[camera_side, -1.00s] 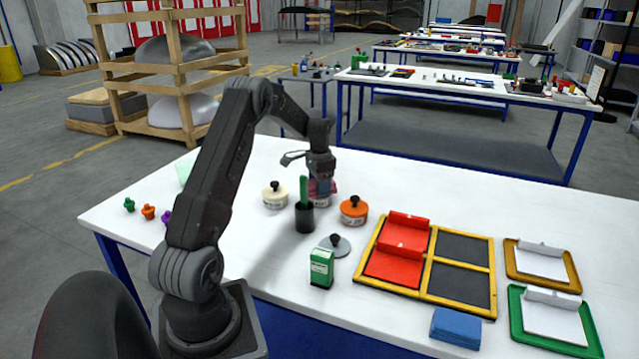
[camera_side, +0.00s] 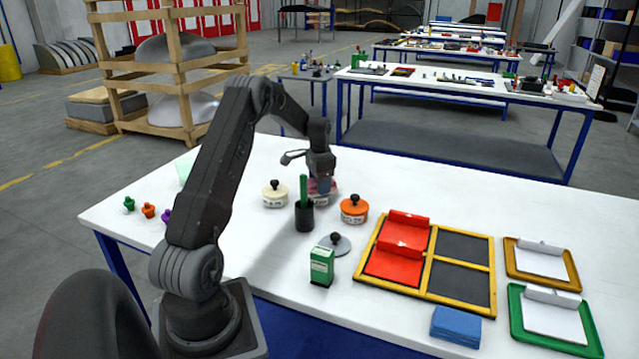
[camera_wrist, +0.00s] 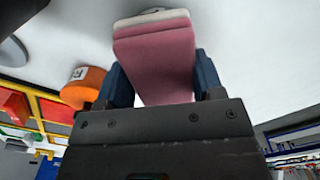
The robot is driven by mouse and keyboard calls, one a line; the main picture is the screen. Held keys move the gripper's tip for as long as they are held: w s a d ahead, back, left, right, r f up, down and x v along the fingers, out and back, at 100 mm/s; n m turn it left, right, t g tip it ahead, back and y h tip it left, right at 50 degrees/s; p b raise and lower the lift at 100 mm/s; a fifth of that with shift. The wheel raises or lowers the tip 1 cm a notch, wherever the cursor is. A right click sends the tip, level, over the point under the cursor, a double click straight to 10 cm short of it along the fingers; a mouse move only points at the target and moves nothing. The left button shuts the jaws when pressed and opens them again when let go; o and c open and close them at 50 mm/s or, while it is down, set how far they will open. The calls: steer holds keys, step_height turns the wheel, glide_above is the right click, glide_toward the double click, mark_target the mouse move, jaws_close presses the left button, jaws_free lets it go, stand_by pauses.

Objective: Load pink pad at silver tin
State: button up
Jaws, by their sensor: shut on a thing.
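My gripper (camera_side: 320,180) is shut on the pink pad (camera_wrist: 155,55), with a dark blue finger on each side of it in the wrist view. The pad has a pale layer at its far end. In the side view the pink pad (camera_side: 320,187) shows low at my gripper, just above or inside a small open tin (camera_side: 325,200), which is partly hidden by the gripper and a black cup. A silver lid (camera_side: 342,246) with a black knob lies on the table nearer the camera. I cannot tell whether the pad touches the tin.
A black cup (camera_side: 304,219) with a green handle stands close in front. A cream tin (camera_side: 275,199) is left, an orange tin (camera_side: 354,213) right. A green box (camera_side: 321,272), a yellow-framed tray (camera_side: 427,259), a blue block (camera_side: 456,328) and small colored knobs (camera_side: 148,211) lie around.

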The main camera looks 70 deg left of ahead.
steer(key=shift+r, duration=3.5)
steer(key=shift+r, duration=0.1)
